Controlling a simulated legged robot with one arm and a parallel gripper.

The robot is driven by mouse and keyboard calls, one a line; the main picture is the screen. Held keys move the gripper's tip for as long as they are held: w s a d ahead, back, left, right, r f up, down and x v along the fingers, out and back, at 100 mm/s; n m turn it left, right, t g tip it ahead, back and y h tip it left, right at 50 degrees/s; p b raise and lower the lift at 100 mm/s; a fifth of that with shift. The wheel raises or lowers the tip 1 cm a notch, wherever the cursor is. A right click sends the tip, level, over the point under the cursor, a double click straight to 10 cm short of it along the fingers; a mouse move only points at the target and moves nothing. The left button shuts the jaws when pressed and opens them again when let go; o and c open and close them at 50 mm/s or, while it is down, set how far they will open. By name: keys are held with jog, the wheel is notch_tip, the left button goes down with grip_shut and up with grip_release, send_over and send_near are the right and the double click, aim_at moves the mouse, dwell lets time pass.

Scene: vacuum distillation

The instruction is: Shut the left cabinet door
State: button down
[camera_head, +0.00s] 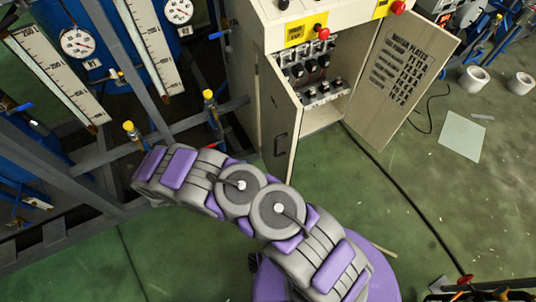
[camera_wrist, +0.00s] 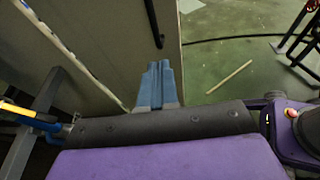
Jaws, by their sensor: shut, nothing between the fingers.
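The left cabinet door (camera_head: 280,118) stands open in the head view, swung out from the white cabinet (camera_head: 245,60), with a dark handle (camera_head: 281,145) on its outer face. In the wrist view, a grey panel that looks like this door (camera_wrist: 110,45) fills the upper left, with a black handle (camera_wrist: 153,22) near its right edge. My gripper (camera_wrist: 157,68) has blue fingers closed together and empty. It is in front of the panel, below the handle; I cannot tell whether it touches. In the head view I cannot make out my gripper around my arm.
The right cabinet door (camera_head: 405,75) is also open, exposing knobs and switches inside. A metal frame with yellow-capped valves (camera_head: 133,130) stands left of the cabinet. A black cable (camera_head: 400,200) crosses the green floor. A thin stick (camera_wrist: 230,77) lies right of the panel.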

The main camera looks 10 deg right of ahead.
jog(key=f, duration=0.1)
jog(key=b, duration=0.3)
send_near(275, 153)
jog(key=x, duration=0.5)
jog(key=shift+f, duration=0.1)
jog(key=shift+w+d, duration=0.25)
jog(key=shift+w, duration=0.15)
